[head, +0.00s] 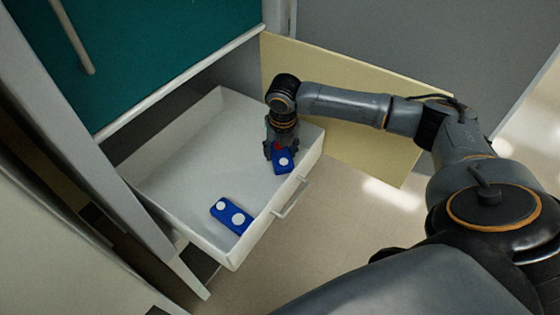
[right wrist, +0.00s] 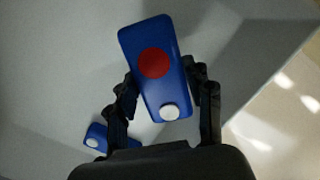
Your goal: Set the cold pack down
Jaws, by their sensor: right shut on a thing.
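My right gripper (head: 280,151) is shut on a blue cold pack (head: 284,162), with its arm reaching in from the right. In the right wrist view the held cold pack (right wrist: 155,92) is a rounded blue slab with one red disc and one white disc, gripped by its two long sides. It is over the right inner part of the open white drawer (head: 170,183); I cannot tell whether it touches the floor of the drawer. My left gripper is not in view.
A second blue pack (head: 232,216) with two white discs lies in the drawer near its front corner; part of it shows in the right wrist view (right wrist: 97,138). The drawer's handle (head: 291,197) faces the open floor. A pale yellow panel (head: 350,135) stands behind my arm. The drawer's middle is bare.

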